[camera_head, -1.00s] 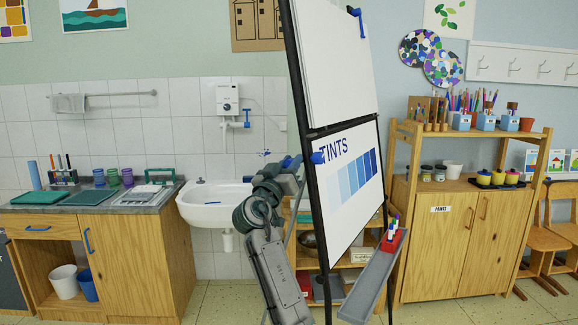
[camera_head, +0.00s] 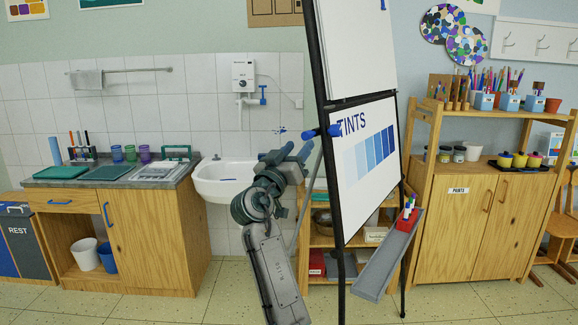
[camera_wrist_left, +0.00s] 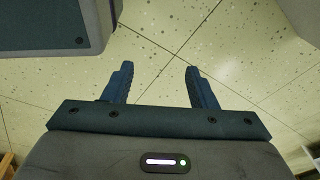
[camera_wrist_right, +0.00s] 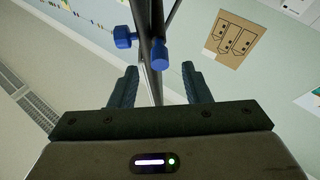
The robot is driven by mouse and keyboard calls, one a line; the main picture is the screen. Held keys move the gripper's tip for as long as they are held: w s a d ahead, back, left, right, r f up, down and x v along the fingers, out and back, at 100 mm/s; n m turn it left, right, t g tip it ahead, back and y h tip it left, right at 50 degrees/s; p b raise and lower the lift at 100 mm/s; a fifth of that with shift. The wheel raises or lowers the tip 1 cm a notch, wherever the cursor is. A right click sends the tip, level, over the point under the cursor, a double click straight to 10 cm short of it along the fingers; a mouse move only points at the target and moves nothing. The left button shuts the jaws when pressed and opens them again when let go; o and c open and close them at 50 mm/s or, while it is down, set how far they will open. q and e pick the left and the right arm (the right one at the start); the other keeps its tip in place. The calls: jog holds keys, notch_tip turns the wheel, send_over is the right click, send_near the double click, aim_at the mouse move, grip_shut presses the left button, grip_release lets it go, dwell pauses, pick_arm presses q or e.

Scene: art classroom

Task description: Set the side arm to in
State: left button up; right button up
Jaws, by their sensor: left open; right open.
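The easel (camera_head: 318,75) stands centre in the head view, with a dark frame and a board marked TINTS (camera_head: 366,147). A blue knob (camera_head: 322,132) sticks out from its left post, around the height of my right gripper (camera_head: 297,152). The right gripper is open and just left of the post. In the right wrist view, two blue knobs (camera_wrist_right: 125,37) (camera_wrist_right: 160,53) sit on the dark post, which runs between and beyond the open fingers. I cannot tell which part is the side arm. My left gripper (camera_wrist_left: 158,82) is open and empty above the floor.
A grey tray (camera_head: 385,262) with a red pen holder (camera_head: 407,219) juts from the easel's lower right. A sink (camera_head: 222,184) and worktop cabinet (camera_head: 150,230) are at the left. A paint cupboard (camera_head: 458,235) stands at the right. Pale floor lies in front.

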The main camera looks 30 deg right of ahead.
pick_arm(q)
jog(key=shift+w+d+r+b, duration=0.15)
jog(key=shift+w+r, duration=0.2)
jog(key=shift+r, duration=0.25)
jog(key=shift+w+d+r+b, duration=0.15)
jog(key=shift+w+r, duration=0.2)
jog(key=shift+r, duration=0.3)
jog(key=shift+w+r+b, duration=0.15)
jog(key=shift+w+r, duration=0.2)
jog(key=shift+r, duration=0.25)
pick_arm(e)
jog(key=shift+v, duration=2.15)
